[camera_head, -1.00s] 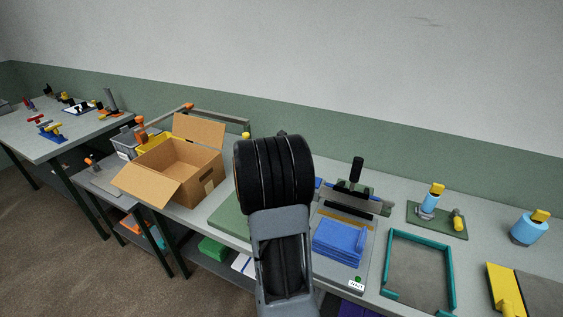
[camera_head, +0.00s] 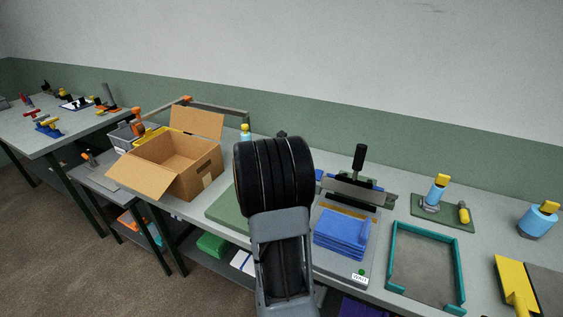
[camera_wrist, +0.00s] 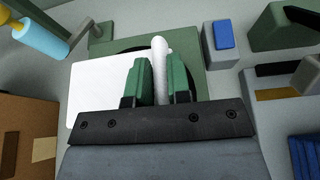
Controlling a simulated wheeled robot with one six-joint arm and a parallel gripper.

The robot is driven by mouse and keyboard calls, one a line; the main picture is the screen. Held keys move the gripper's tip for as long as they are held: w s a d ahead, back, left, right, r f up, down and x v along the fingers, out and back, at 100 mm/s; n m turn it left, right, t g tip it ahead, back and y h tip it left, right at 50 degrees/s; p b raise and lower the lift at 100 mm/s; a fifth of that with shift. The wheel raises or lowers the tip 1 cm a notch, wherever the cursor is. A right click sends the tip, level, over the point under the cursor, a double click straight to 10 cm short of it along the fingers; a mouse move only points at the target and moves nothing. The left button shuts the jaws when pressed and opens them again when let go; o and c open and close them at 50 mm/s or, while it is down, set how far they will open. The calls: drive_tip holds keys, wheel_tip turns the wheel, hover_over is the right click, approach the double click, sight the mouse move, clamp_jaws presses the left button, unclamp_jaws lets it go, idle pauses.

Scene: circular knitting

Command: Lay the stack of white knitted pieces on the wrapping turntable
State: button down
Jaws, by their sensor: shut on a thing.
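My gripper (camera_wrist: 160,84) has green fingers, closed on a narrow white upright part (camera_wrist: 161,62) in the wrist view. The stack of white knitted pieces (camera_wrist: 93,88) shows as a flat white shape left of and behind the fingers. The wrapping turntable appears to be the green plate (camera_wrist: 103,41) with a dark round disc, partly covered by the white stack in this view. I cannot tell whether the stack touches it. In the head view the green plate (camera_head: 222,208) shows left of my arm, which hides the gripper and the stack.
An open cardboard box (camera_head: 204,178) stands left of the plate. A press with a black handle (camera_head: 359,158) and folded blue pieces (camera_head: 340,232) are to the right, then a teal frame (camera_head: 394,252). A blue cylinder (camera_wrist: 41,36) is at the wrist view's upper left.

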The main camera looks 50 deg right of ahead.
drive_tip(key=shift+f+b, duration=0.6)
drive_tip(key=shift+b, duration=0.1)
drive_tip(key=c, duration=1)
unclamp_jaws()
drive_tip(key=v, duration=1.4)
drive_tip(key=shift+d, duration=0.1)
